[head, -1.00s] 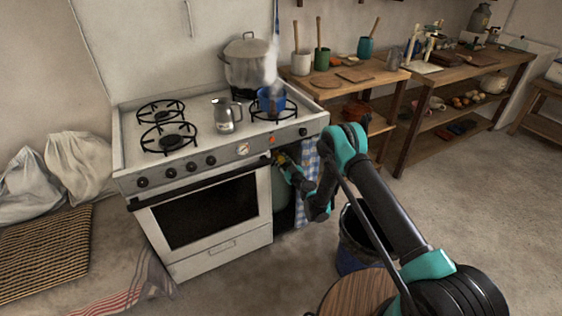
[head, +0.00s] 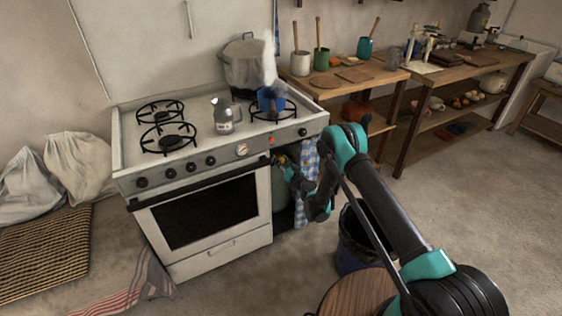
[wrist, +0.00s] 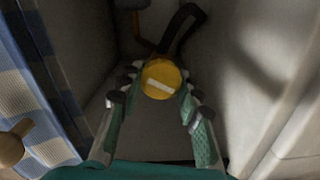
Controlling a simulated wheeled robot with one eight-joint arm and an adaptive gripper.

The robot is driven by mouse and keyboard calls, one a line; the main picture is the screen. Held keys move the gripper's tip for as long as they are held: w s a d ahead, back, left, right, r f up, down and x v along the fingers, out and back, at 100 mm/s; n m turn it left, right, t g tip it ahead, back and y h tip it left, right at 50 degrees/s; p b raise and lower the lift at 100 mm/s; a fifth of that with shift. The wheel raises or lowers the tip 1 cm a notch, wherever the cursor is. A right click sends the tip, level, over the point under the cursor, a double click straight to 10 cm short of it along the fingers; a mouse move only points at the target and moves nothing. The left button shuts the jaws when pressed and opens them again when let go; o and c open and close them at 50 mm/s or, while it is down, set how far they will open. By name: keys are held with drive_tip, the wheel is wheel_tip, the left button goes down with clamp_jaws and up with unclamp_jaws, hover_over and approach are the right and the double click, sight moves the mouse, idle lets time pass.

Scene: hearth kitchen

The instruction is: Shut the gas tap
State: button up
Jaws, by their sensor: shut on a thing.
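The gas tap is a round yellow knob (wrist: 160,79) with a white bar mark, in the middle of the wrist view. The bar lies nearly crosswise, tilted slightly down to the right. My gripper (wrist: 157,90) is shut on the knob, one finger on each side. A dark hose curves up and away behind the knob. In the head view my gripper (head: 281,161) reaches into the shaded gap at the stove's right side, by a greenish cylinder (head: 280,190). The tap is too small and covered there to read.
The white stove (head: 215,210) stands left of my gripper. A blue checked cloth (head: 307,165) hangs close on the right. A steaming blue pot (head: 270,100), a kettle (head: 226,116) and a large pot (head: 243,70) stand on top. A dark bucket (head: 355,240) is on the floor.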

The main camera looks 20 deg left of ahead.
sight(281, 157)
idle(0.3)
drive_tip(key=o, duration=1.2)
drive_tip(key=shift+r, duration=0.1)
wheel_tip(281, 157, up, 10)
drive_tip(key=shift+f, duration=0.1)
